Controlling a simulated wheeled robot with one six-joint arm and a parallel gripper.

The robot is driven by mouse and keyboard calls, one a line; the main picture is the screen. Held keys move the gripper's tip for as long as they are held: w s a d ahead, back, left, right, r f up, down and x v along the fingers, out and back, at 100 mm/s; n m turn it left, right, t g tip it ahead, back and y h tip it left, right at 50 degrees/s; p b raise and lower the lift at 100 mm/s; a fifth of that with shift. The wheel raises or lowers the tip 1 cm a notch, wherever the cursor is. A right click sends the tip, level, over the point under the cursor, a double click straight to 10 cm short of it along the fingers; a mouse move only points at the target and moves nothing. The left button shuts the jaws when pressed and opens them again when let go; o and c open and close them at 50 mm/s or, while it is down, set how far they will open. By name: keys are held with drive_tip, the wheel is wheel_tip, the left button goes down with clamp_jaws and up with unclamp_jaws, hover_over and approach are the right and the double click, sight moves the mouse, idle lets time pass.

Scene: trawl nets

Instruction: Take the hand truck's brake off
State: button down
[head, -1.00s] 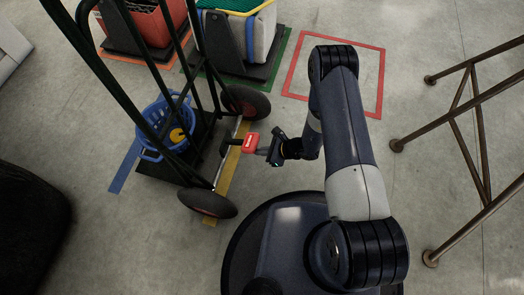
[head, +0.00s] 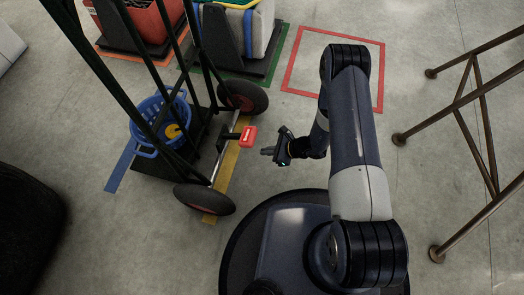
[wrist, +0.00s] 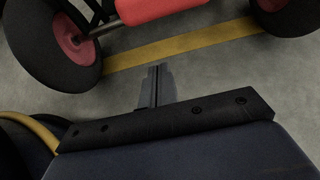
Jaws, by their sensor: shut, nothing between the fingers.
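The dark green hand truck (head: 128,78) stands at the left in the head view, with two black wheels on a grey axle. A red brake pedal (head: 248,138) on a dark arm sticks out from the axle between the wheels. In the wrist view the red pedal (wrist: 165,8) is at the top edge, partly cut off. My gripper (head: 266,151) is shut and empty, just right of the pedal and apart from it. Its closed fingers (wrist: 155,72) point toward the pedal in the wrist view.
A blue basket (head: 158,122) with a yellow item sits on the hand truck's plate. A yellow floor stripe (head: 223,183) runs beneath the axle. A rusty metal frame (head: 470,90) stands at the right. The red-outlined floor square (head: 308,65) is empty.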

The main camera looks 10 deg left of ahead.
drive_tip(key=r+p+v, duration=0.1)
drive_tip(key=p+v, duration=0.1)
drive_tip(key=v, duration=0.7)
drive_tip(key=shift+a+r, duration=0.1)
drive_tip(key=shift+a, duration=0.1)
drive_tip(key=a+f, duration=0.3)
drive_tip(key=a, duration=0.5)
drive_tip(key=shift+w+a+f+p, duration=0.15)
drive_tip(key=shift+w+a+p, duration=0.2)
drive_tip(key=shift+w, duration=0.05)
